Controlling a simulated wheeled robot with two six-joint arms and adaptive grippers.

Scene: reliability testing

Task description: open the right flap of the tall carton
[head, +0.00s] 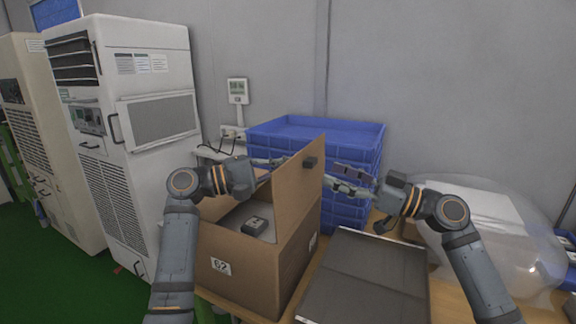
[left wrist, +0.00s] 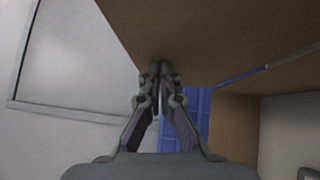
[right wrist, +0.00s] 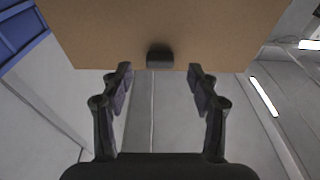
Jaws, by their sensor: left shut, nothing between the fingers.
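The tall carton (head: 235,268), brown with a "62" label, stands on the table. My right gripper (head: 338,178) is open to the right of the flap. My left gripper (head: 268,162) is at the flap's left side, partly hidden by the arm. In the left wrist view, its fingertips (left wrist: 160,70) are shut and empty, close to a brown cardboard panel (left wrist: 205,35).
A grey item with a dark block (head: 254,226) lies inside the carton. Stacked blue crates (head: 340,135) stand behind it. A dark grey flat panel (head: 370,280) lies to the right, and a clear plastic-wrapped bundle (head: 500,235) beyond. White cabinets (head: 135,120) stand at left.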

